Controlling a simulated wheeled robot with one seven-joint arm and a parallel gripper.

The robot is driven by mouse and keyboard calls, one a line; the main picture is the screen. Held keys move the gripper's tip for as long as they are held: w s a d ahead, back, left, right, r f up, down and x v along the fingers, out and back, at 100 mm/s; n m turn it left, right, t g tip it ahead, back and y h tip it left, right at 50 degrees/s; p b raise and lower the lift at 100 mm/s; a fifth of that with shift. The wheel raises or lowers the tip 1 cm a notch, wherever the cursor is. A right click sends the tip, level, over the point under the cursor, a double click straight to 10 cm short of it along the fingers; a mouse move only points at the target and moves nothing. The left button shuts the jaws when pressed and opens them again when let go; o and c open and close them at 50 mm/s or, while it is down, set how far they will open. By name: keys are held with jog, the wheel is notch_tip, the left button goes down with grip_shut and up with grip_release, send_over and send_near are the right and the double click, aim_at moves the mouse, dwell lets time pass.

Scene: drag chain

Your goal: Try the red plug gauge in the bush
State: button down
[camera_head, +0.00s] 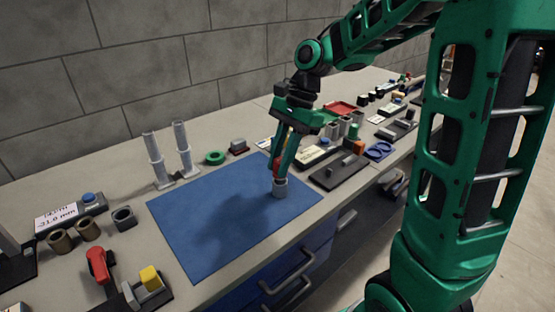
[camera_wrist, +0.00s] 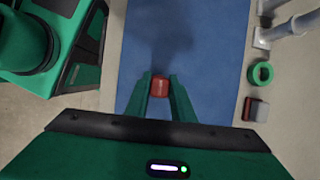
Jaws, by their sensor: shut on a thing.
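My gripper (camera_head: 279,171) is shut on the red plug gauge (camera_head: 276,163). In the wrist view the gauge's red end (camera_wrist: 160,84) shows between the two green fingers of my gripper (camera_wrist: 160,88). The grey bush (camera_head: 280,189) stands upright on the blue mat (camera_head: 190,225), near its right side. The gauge and fingertips are directly above the bush, and their lower ends meet its top in the head view. I cannot tell how far the gauge is inside. The bush is hidden in the wrist view.
Two tall grey posts (camera_head: 155,160), a green ring (camera_head: 215,157) and a small grey-and-red block (camera_head: 238,146) stand behind the mat. A dark plate (camera_head: 338,172) lies right of it. Other bushes (camera_head: 88,230) and a red-handled tool (camera_head: 98,264) stand left. Most of the mat is clear.

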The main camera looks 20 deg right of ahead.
jog(key=shift+f, duration=1.1)
dwell(1.1)
jog(key=shift+r, duration=4.15)
